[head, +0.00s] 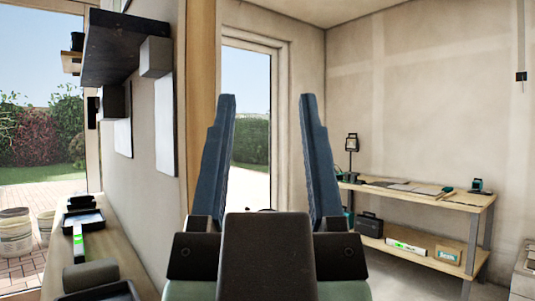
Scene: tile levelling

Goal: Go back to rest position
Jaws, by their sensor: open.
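My gripper (267,150) stands upright in the middle of the head view, its two blue-grey fingers pointing up and spread apart. The gap between the fingers is empty, and the glazed door shows through it. The fingers touch nothing that I can see. The dark gripper body fills the bottom centre and hides the floor behind it.
A wooden workbench (470,201) with tools and boxes stands at the right by the wall. At the left, a ledge (120,240) holds trays and a roller, below a dark wall shelf (115,45). White buckets (14,238) stand at the far left. Some floor shows right of centre.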

